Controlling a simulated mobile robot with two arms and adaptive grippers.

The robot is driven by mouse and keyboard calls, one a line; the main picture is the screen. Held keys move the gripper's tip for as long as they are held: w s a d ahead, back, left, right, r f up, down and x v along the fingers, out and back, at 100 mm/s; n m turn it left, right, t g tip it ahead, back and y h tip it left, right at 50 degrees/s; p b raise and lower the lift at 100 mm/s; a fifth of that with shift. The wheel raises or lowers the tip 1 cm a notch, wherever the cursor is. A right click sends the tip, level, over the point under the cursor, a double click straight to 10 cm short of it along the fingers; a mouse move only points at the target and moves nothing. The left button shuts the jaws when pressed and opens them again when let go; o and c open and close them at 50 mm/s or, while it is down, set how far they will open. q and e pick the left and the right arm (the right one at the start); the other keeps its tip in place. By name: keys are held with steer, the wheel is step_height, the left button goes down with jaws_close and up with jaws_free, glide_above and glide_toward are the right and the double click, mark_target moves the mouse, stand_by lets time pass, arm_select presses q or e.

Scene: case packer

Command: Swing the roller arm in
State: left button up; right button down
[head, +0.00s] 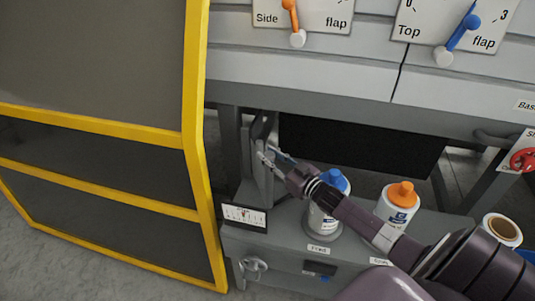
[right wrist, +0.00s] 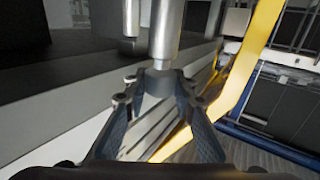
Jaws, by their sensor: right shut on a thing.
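The roller arm (head: 263,185) looks like a grey upright piece at the left end of the dark opening, under the machine's front panel. My right gripper (head: 270,155) is at its upper part, reaching in from the lower right. In the right wrist view the gripper (right wrist: 160,88) is shut on a metal part of the arm, a smooth grey cylinder (right wrist: 166,35) that stands up from between the fingertips. The exact contact is partly hidden by the fingers. My left gripper is not in view.
A yellow-framed guard door (head: 197,130) stands close on the left. Side flap (head: 298,38) and top flap (head: 445,55) levers are above.

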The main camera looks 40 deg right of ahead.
steer(key=shift+s, duration=0.1)
stand_by(0.3)
steer(key=c, duration=1.6)
jaws_free()
steer(key=s, duration=0.4)
steer(key=s+d, duration=0.1)
steer(key=s, duration=0.7)
steer(key=shift+d, duration=0.4)
steer(key=shift+w, duration=0.1)
